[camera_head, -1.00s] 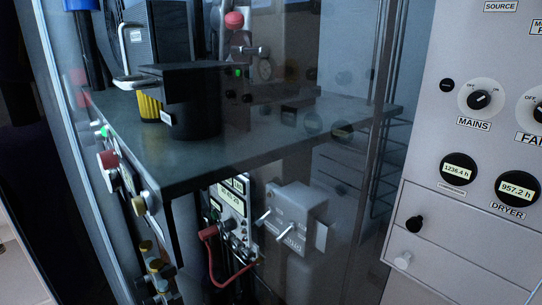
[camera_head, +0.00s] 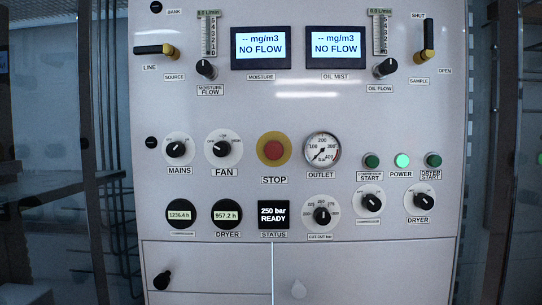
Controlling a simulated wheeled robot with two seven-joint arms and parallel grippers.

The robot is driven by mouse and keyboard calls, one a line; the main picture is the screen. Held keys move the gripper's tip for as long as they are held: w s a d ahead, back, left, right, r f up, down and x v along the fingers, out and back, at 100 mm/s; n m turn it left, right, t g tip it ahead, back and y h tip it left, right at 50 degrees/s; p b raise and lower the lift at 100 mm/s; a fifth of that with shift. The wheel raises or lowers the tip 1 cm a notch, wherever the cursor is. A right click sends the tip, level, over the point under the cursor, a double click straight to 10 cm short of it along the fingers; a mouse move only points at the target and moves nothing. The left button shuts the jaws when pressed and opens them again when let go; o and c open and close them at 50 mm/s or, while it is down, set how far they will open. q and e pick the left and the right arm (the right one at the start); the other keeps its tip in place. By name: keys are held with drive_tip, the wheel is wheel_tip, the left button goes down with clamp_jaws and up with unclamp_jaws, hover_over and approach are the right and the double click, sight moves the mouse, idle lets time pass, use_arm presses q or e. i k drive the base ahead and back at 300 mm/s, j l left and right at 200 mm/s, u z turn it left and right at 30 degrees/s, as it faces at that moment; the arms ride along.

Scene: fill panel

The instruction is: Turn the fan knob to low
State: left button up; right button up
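The fan knob (camera_head: 222,149) is a black rotary knob on a round white dial, with the label FAN below it. It sits in the left half of the panel (camera_head: 330,112), between the mains knob (camera_head: 177,149) and the stop button (camera_head: 274,150). The fan knob's pointer looks turned toward the upper left; the small dial lettering is too small to read surely. Neither of my grippers shows in the head view.
Displays (camera_head: 261,47), flow knobs (camera_head: 206,69) and valve levers (camera_head: 155,50) line the panel's top. A pressure gauge (camera_head: 322,149) and green buttons (camera_head: 372,161) are to the right. Cabinet doors (camera_head: 220,270) are below. Glass and shelving (camera_head: 60,190) stand at the left.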

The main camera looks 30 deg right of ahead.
sight(222, 148)
drive_tip(key=z, duration=0.8)
